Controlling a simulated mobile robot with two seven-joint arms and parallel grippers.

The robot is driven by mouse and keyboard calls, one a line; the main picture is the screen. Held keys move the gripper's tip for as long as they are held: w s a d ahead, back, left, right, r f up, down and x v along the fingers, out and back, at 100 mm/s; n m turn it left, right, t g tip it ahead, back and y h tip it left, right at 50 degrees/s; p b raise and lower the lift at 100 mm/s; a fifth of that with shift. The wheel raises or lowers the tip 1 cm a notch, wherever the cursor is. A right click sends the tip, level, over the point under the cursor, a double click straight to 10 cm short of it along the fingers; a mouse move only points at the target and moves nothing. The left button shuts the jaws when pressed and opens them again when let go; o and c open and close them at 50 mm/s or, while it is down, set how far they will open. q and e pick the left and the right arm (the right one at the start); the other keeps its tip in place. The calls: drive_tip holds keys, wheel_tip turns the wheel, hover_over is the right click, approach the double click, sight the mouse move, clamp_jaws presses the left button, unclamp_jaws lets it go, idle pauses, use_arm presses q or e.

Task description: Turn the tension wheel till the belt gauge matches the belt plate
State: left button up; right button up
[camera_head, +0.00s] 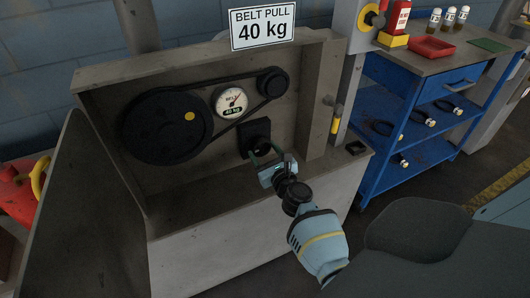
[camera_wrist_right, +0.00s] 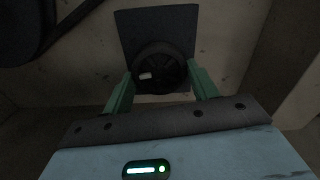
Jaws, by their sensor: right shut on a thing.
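The belt plate (camera_head: 263,24) stands on top of the machine housing and reads "BELT PULL 40 kg". The round white belt gauge (camera_head: 231,100) has a red needle pointing to the upper right, and a green readout under it shows "40 kg". A black belt runs around a large pulley (camera_head: 166,127) and a small pulley (camera_head: 272,83). My right gripper (camera_head: 259,157) is shut on the dark tension wheel, which shows between its green fingers in the right wrist view (camera_wrist_right: 160,72). The wheel has a small pale mark. My left gripper is not in view.
An open panel (camera_head: 85,215) stands at the left of the housing. A blue cart (camera_head: 415,110) at the right carries a red tray (camera_head: 433,47), several bottles and rings. A red object (camera_head: 20,190) with a yellow handle is at the far left.

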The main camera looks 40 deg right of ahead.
drive_tip(key=shift+m, duration=0.6)
drive_tip(key=o, duration=1)
drive_tip(key=shift+c, duration=0.2)
drive_tip(key=shift+s+a, duration=0.15)
drive_tip(key=shift+s, duration=0.3)
drive_tip(key=p+v, duration=0.1)
drive_tip(key=v, duration=0.6)
